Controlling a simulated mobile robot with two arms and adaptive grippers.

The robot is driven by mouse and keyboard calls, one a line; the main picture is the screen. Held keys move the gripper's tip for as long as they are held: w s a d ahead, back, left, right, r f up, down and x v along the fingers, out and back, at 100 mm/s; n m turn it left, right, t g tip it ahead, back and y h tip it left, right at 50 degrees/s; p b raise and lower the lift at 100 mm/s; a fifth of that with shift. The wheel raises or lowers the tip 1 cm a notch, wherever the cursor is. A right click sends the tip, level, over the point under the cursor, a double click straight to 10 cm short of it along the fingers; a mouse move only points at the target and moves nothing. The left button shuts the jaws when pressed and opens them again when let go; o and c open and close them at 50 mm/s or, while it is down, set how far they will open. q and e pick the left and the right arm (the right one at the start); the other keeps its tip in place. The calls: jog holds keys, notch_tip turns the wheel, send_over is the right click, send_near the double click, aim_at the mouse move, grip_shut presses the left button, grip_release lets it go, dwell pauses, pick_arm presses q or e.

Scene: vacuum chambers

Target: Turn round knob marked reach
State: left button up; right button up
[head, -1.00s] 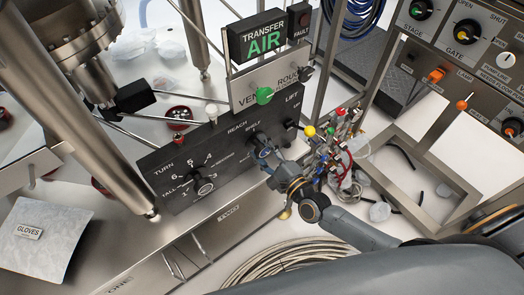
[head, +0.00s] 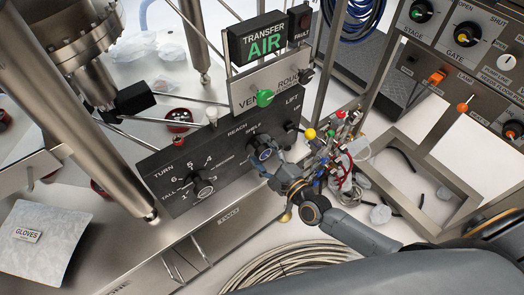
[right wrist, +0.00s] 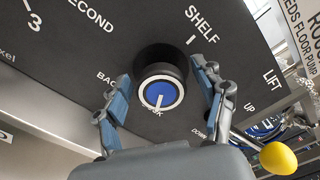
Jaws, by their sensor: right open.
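The round knob below the REACH and SHELF lettering (head: 262,149) sits on the black sloping panel (head: 222,150). In the right wrist view the knob (right wrist: 160,92) has a black body and a blue face with a white pointer line towards the bottom. My right gripper (head: 268,161) is at this knob. In the right wrist view its two blue-padded fingers (right wrist: 162,72) stand open on either side, with visible gaps to the knob. The lettering below the knob is partly hidden. My left gripper is not in view.
The TURN knob (head: 201,187) is left on the same panel. A green knob (head: 265,97) sits above. A yellow ball (head: 310,133) and coloured valves and hoses (head: 338,145) stand close right of my gripper. A gloves packet (head: 42,240) lies at lower left.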

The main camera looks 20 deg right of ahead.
jog(key=v, duration=1.2)
dwell(1.3)
